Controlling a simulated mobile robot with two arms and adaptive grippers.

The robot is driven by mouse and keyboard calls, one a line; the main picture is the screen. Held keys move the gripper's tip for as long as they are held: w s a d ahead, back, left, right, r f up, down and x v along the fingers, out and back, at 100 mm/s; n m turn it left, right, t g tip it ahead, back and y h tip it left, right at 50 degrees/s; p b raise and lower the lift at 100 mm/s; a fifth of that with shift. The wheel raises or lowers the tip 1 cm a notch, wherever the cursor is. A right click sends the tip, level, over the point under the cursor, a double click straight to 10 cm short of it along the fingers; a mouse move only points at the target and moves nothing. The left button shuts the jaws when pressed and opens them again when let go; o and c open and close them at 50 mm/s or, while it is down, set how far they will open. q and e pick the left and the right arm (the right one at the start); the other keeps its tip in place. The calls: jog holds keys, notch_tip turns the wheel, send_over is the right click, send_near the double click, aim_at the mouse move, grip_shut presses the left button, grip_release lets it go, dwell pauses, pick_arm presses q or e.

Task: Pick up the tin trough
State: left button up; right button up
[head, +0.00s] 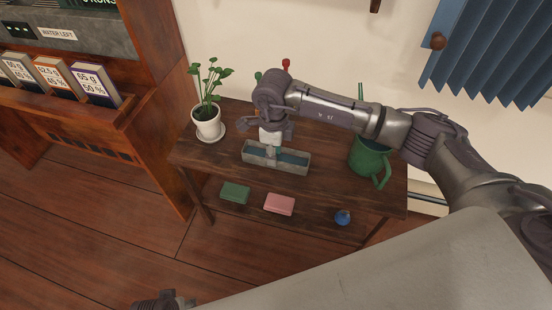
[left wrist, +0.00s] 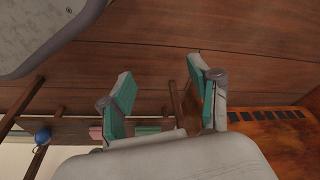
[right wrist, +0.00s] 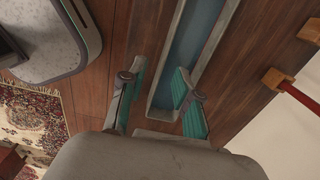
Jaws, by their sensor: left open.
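The tin trough (head: 294,166) is a long grey box with a blue-teal inside. It stands on the wooden table top. My right gripper (head: 271,149) is above the trough's left half, pointing down. In the right wrist view the fingers (right wrist: 158,100) are apart, one outside the trough's near long wall (right wrist: 168,65) and one over its inside. I cannot tell whether they touch the wall. My left gripper (left wrist: 160,95) is open and empty, over the floor away from the table; only a piece of it (head: 165,300) shows at the head view's bottom edge.
A potted plant (head: 208,124) stands left of the trough, a green watering can (head: 370,160) right. A red-handled tool (right wrist: 300,95) is behind it. The lower shelf holds a green block (head: 235,192), a pink block (head: 279,204) and a blue round thing (head: 342,217). A wooden cabinet (head: 150,110) stands left.

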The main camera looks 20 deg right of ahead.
aim_at(274, 168)
jog(key=f, duration=0.5)
jog(key=shift+w+b, duration=0.2)
jog(key=shift+b, duration=0.15)
pick_arm(q)
jog(key=shift+w+r, duration=0.15)
jog(key=shift+r, duration=0.5)
jog(key=shift+w+r, duration=0.15)
jog(key=shift+r, duration=0.45)
pick_arm(e)
jog(key=shift+c, duration=0.3)
grip_shut()
